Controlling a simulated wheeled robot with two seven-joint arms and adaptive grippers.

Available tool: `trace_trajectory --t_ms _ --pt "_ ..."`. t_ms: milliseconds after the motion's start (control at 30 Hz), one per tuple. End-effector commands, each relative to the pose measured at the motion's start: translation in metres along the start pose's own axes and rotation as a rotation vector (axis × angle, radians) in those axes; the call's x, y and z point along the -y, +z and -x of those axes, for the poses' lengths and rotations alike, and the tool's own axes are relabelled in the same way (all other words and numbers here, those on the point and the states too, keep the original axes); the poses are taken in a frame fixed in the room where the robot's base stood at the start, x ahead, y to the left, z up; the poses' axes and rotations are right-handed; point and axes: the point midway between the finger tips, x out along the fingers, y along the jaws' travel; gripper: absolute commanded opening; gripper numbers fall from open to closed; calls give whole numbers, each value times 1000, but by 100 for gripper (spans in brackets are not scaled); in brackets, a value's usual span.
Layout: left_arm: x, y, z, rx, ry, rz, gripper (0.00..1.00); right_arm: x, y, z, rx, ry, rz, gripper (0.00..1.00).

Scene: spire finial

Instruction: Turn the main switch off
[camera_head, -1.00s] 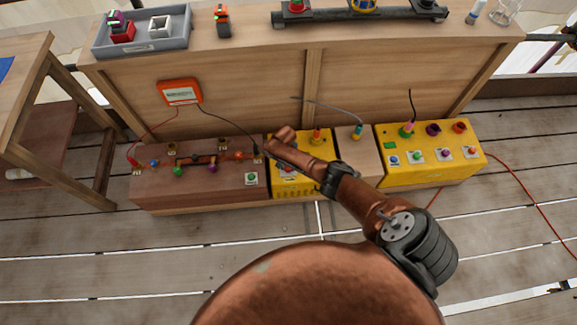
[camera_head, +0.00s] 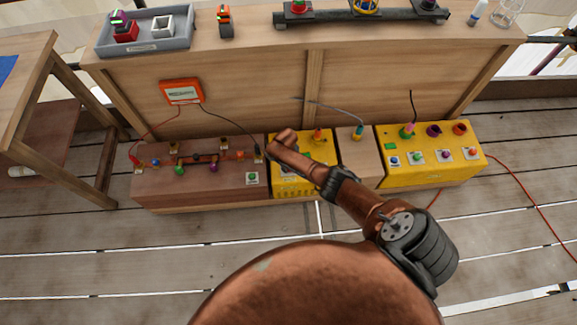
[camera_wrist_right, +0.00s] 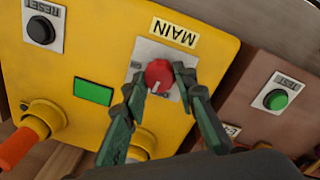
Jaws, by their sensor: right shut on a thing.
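The main switch is a red round knob (camera_wrist_right: 158,76) on a white plate, below the MAIN label (camera_wrist_right: 174,32) in the right wrist view. A short pale mark shows on the knob, pointing toward the lower edge of the picture. My right gripper (camera_wrist_right: 157,78) has its two green fingers on either side of the knob, closed on it. In the head view my right arm reaches over the left yellow box (camera_head: 291,187) and hides the knob. My left gripper is not in view.
The yellow box also bears a black RESET button (camera_wrist_right: 40,30), a green window (camera_wrist_right: 93,91) and an orange plug (camera_wrist_right: 19,147). A brown box with a green TEST button (camera_wrist_right: 277,100) adjoins it. Another yellow box (camera_head: 432,172) stands to the right.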

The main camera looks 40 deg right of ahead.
Motion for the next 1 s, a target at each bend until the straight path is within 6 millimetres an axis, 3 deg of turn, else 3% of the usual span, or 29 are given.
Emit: trace_trajectory --t_ms 267,700,733,1000 --pt "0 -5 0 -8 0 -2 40 2 2 -1 0 -3 70 2" --pt "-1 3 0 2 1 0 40 2 1 -1 -1 -3 80 2" --pt "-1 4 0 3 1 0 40 2 1 -1 -1 -3 80 27" --pt "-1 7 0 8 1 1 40 1 1 0 -2 -1 79 44"
